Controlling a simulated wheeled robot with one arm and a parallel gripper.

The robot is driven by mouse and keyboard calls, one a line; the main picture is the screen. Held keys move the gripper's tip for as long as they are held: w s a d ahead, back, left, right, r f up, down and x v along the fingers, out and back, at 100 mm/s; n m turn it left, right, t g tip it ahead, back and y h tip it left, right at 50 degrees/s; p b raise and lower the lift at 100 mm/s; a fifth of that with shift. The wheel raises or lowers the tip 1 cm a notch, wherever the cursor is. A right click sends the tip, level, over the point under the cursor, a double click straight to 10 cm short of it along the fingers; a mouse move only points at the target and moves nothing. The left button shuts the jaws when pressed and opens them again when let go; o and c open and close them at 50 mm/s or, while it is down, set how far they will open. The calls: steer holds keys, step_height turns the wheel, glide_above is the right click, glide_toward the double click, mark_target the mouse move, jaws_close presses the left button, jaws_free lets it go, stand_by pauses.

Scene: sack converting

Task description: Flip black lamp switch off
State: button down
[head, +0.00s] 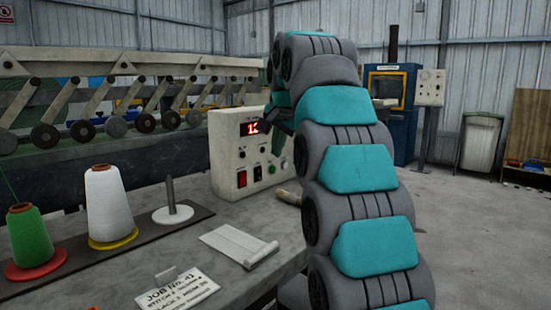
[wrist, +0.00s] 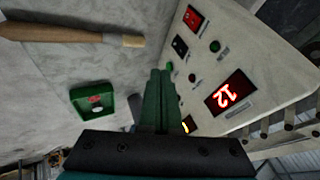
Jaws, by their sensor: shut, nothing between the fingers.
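A pale control box (head: 227,150) stands on the bench, with a red lit display (head: 250,127) reading 12. Low on its face are a red rocker switch (head: 242,179) and, to its right, a black rocker switch (head: 257,173). In the wrist view the box is tilted; the red switch (wrist: 193,18) and black switch (wrist: 180,47) show near the top. Which way the black switch is tipped is too small to tell. My gripper (head: 281,143) is in front of the box's right part. Its green fingers (wrist: 161,72) are together and empty, apart from the black switch in the picture.
A wooden-handled tool (wrist: 70,32) and a green holder with a red button (wrist: 91,97) are near the box. White paper (head: 238,245), a job card (head: 175,292), a white thread cone (head: 107,205) and a green cone (head: 29,237) occupy the bench. Open floor lies right.

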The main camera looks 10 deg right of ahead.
steer(key=shift+s+r, duration=0.45)
steer(key=shift+r, duration=0.15)
steer(key=shift+s+d+r, duration=0.1)
steer(key=shift+s+r, duration=0.05)
steer(key=shift+r, duration=0.05)
steer(key=shift+f, duration=0.1)
steer(key=shift+f+p, duration=0.3)
steer(key=shift+f, duration=0.55)
